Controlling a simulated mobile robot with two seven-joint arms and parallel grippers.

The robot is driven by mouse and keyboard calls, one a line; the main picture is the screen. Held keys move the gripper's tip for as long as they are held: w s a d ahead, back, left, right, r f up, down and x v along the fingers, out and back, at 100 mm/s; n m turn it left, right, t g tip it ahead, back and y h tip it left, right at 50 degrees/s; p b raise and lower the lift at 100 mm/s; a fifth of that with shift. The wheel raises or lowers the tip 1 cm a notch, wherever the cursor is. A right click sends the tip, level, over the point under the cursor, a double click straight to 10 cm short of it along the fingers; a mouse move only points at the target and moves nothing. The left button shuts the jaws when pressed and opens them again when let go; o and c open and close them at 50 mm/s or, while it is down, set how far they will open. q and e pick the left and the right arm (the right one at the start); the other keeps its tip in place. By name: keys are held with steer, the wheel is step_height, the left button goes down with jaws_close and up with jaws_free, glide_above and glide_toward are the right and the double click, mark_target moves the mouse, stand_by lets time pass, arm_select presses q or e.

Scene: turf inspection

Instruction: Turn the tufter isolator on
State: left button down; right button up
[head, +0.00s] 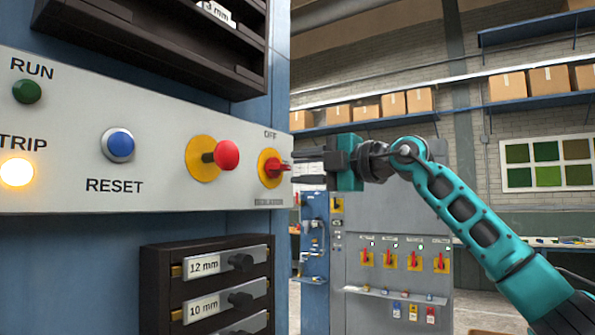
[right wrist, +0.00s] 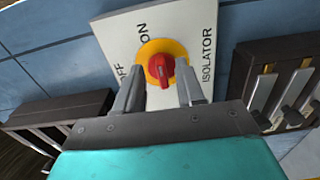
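The isolator is a red rotary knob (head: 272,168) on a yellow disc at the right end of the grey panel, with OFF printed above it. In the right wrist view the knob (right wrist: 161,70) faces me, with OFF to its left, ON at the upper left and ISOLATOR on the right. Its raised grip runs roughly up and down there; I cannot tell which end is the pointer. My right gripper (head: 305,166) is open in front of the knob. In the wrist view its fingers (right wrist: 159,88) stand apart, one on each side of the knob. My left gripper is out of view.
On the panel (head: 140,195) are a red mushroom button (head: 226,155), a blue RESET button (head: 119,143), a lit TRIP lamp (head: 17,172) and a green RUN lamp (head: 27,92). A dark drawer rack (head: 155,285) sits below. A grey cabinet (head: 385,205) with red switches stands behind.

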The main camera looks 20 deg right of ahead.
steer(key=b+v, duration=0.2)
steer(key=v, duration=0.9)
